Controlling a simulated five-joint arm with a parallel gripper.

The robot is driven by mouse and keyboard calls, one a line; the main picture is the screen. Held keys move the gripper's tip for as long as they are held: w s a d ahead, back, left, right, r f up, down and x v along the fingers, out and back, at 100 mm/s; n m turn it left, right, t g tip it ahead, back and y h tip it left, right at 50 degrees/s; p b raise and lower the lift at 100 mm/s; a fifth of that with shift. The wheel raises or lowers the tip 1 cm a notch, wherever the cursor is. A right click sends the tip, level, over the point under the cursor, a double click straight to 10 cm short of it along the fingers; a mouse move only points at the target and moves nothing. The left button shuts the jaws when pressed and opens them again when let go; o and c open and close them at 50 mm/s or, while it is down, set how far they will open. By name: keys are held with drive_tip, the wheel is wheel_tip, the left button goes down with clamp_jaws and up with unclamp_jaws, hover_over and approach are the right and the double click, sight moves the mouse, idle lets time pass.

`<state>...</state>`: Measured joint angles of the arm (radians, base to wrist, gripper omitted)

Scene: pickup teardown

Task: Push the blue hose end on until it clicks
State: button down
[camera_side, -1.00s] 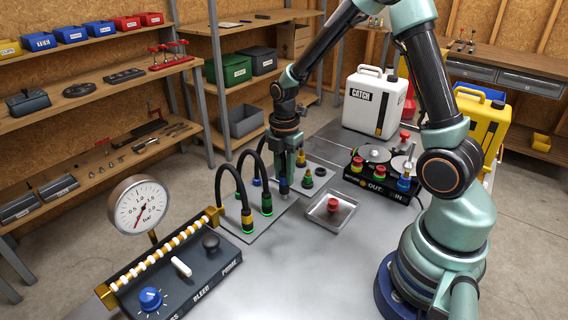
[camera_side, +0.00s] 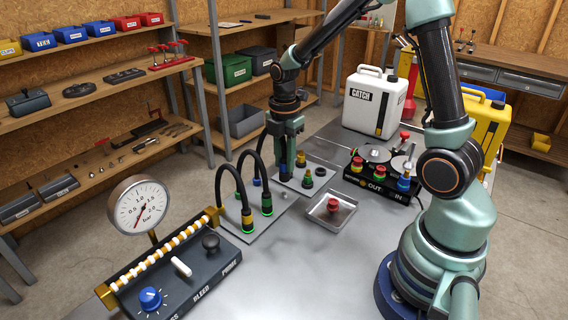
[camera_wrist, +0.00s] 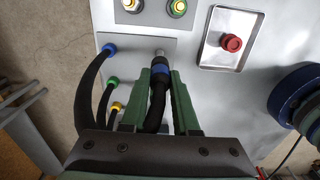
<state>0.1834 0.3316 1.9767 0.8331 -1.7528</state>
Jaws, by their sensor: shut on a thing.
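In the wrist view my gripper (camera_wrist: 160,80) is shut around a black hose end with a blue band (camera_wrist: 160,69). A small metal fitting (camera_wrist: 160,52) on the grey plate shows just beyond the dark tip; I cannot tell whether they touch. In the side view my gripper (camera_side: 285,172) points down over the plate, and its fingers mostly hide the held hose end. The fitting (camera_side: 284,195) shows just below it.
A metal tray with a red knob (camera_side: 333,205) lies to the right. A second plate with several fittings (camera_side: 307,180) is behind it. The gauge (camera_side: 138,205) and control box (camera_side: 190,270) stand front left. The table front (camera_side: 310,280) is clear.

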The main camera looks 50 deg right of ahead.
drive_tip(key=s+d+r+m, duration=0.2)
drive_tip(key=s+d+m, duration=0.1)
drive_tip(key=s+d, duration=0.25)
drive_tip(key=s+d+r+m, duration=0.3)
drive_tip(key=s+d, duration=0.1)
drive_tip(key=d, duration=0.3)
drive_tip(key=s+d+r+m, duration=0.1)
drive_tip(key=s+d+m, duration=0.2)
drive_tip(key=s, duration=0.5)
drive_tip(key=s+d+r+m, duration=0.2)
drive_tip(key=s+d+m, duration=0.15)
drive_tip(key=s, duration=0.35)
drive_tip(key=shift+n, duration=0.25)
drive_tip(key=shift+s+f, duration=0.15)
drive_tip(key=shift+f, duration=2.15)
drive_tip(key=shift+f, duration=0.6)
drive_tip(key=shift+f, duration=0.3)
drive_tip(key=shift+f, duration=0.5)
drive_tip(key=c, duration=0.6)
unclamp_jaws()
